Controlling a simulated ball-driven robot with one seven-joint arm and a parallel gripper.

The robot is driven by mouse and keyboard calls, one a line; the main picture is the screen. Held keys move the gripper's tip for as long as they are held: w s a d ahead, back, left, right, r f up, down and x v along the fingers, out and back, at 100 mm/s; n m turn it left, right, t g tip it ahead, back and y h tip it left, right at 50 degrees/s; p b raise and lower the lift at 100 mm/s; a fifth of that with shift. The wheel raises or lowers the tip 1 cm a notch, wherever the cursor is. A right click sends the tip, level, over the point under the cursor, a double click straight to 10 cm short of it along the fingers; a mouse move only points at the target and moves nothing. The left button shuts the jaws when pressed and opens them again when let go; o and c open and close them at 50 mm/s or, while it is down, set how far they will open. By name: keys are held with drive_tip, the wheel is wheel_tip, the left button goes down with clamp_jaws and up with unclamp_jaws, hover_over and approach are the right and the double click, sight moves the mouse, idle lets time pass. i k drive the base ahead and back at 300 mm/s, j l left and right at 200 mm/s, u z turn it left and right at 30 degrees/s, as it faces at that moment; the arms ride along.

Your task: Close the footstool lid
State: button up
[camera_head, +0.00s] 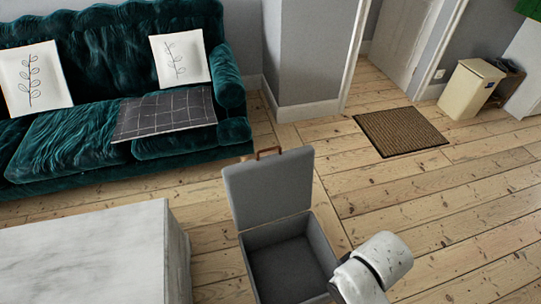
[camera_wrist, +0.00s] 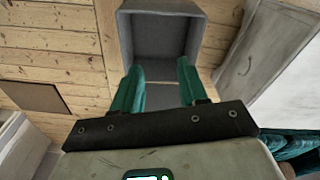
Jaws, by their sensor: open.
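The footstool is a grey box standing open on the floorboards; its box (camera_head: 285,262) shows an empty dark inside in the head view. Its lid (camera_head: 270,187) stands raised at the back edge, with a brown handle (camera_head: 268,152) on its top edge. In the wrist view the open box (camera_wrist: 160,12) is at the top, and part of the lid (camera_wrist: 162,95) shows between the fingers, the rest hidden by my gripper. My gripper (camera_wrist: 160,66) is open, its two green fingers apart with nothing held. In the head view only my white arm shows, over the box's right front corner.
A marble-topped table (camera_head: 85,255) stands close to the left of the footstool. A green sofa (camera_head: 75,150) with cushions is behind it. A brown doormat (camera_head: 400,131) and a cream bin (camera_head: 470,88) are at the back right. The floor right of the footstool is clear.

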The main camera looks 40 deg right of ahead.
sight(259, 191)
drive_tip(key=l+u, duration=0.2)
drive_tip(key=l, duration=0.7)
drive_tip(key=i+l+u, duration=0.1)
drive_tip(key=l, duration=0.3)
drive_tip(key=i+l+u, duration=0.1)
drive_tip(key=l, duration=0.35)
drive_tip(key=i+l+u, duration=0.1)
drive_tip(key=l, duration=0.3)
drive_tip(key=i+l+u, duration=0.15)
drive_tip(key=l, duration=0.3)
drive_tip(key=i+l+u, duration=0.2)
drive_tip(key=i+l, duration=0.15)
drive_tip(key=l, duration=0.2)
